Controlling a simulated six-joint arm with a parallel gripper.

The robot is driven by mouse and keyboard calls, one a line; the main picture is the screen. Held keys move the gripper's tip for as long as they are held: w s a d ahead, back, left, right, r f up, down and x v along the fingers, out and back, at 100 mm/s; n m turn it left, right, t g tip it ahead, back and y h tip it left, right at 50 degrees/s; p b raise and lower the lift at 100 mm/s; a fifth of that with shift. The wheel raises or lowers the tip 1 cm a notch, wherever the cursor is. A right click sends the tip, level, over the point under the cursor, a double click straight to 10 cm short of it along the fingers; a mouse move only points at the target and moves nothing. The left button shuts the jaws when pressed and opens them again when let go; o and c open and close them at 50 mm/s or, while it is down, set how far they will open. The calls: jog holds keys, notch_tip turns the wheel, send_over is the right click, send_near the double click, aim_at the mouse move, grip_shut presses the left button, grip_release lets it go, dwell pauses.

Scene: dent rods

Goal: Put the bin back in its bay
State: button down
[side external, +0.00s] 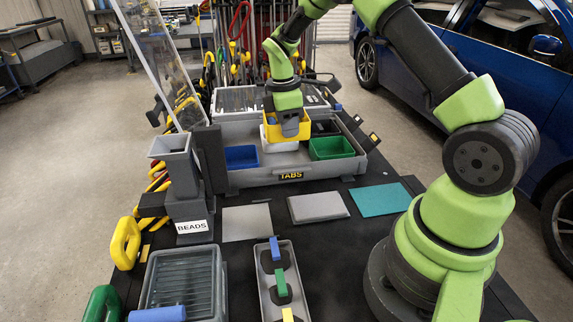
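A yellow bin (270,131) is at my gripper (291,128), over the middle of the grey case labelled TABS (245,180). The gripper's dark fingers come down at the bin's near side and appear closed on its wall. The bin overlaps the top of a white bin (280,147), so it looks raised above it. A blue bin (242,157) sits in the case's front left and a green bin (332,147) in its front right. The bay floor beneath the yellow bin is hidden.
A grey funnel stand labelled BEADS (188,190) and a tilted clear panel (150,55) stand left of the case. In front lie grey plates (318,206), a teal mat (380,199), a tray of coloured-handled pieces (265,290) and a clear-lidded box (180,280).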

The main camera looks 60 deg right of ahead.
notch_tip(320, 180, down, 9)
jog(key=shift+f, duration=0.2)
jog(key=shift+f, duration=0.1)
jog(key=c, duration=1.6)
grip_release()
jog(key=shift+c, duration=0.2)
